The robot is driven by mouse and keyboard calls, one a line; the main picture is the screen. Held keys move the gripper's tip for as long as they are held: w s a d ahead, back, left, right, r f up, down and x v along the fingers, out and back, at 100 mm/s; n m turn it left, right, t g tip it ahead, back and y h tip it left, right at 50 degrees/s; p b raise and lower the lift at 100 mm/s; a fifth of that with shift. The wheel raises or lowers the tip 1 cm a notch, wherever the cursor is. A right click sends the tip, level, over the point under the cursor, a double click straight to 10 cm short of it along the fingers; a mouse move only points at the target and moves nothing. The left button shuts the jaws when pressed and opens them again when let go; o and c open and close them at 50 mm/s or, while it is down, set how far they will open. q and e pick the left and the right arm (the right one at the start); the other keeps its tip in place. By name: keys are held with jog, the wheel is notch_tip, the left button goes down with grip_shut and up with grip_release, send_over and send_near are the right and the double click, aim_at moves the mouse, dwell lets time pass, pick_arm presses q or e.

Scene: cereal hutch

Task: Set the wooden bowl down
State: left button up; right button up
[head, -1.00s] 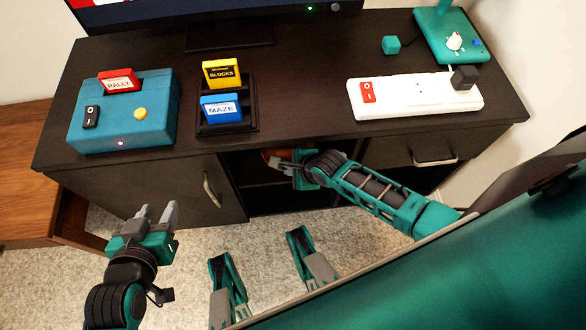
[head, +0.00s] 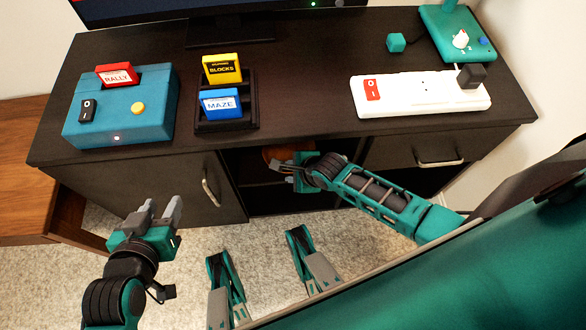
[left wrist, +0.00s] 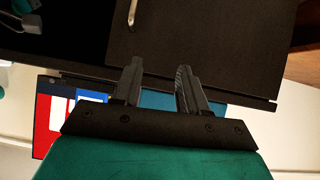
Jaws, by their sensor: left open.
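The wooden bowl (head: 275,153) shows only in part, as an orange-brown shape inside the open shelf bay (head: 252,170) of the dark cabinet. The cabinet top hides much of it. My right gripper (head: 280,172) is at the mouth of the bay, just in front of and below the visible part of the bowl. Its fingers are small and dark here, and I cannot tell whether they touch the bowl. My left gripper (head: 164,203) is open and empty in front of the cabinet's left door, and its spread fingers also show in the left wrist view (left wrist: 159,70).
On the cabinet top stand a blue console (head: 122,125), a black rack (head: 242,122) with yellow and blue cartridges, and a white power strip (head: 425,95). A wooden unit (head: 22,160) with an open drawer stands left. The cabinet top's front edge overhangs the bay.

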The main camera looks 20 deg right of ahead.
jog(key=p+v, duration=0.6)
jog(key=v, duration=0.6)
jog(key=shift+r, duration=0.1)
jog(key=shift+s, duration=0.1)
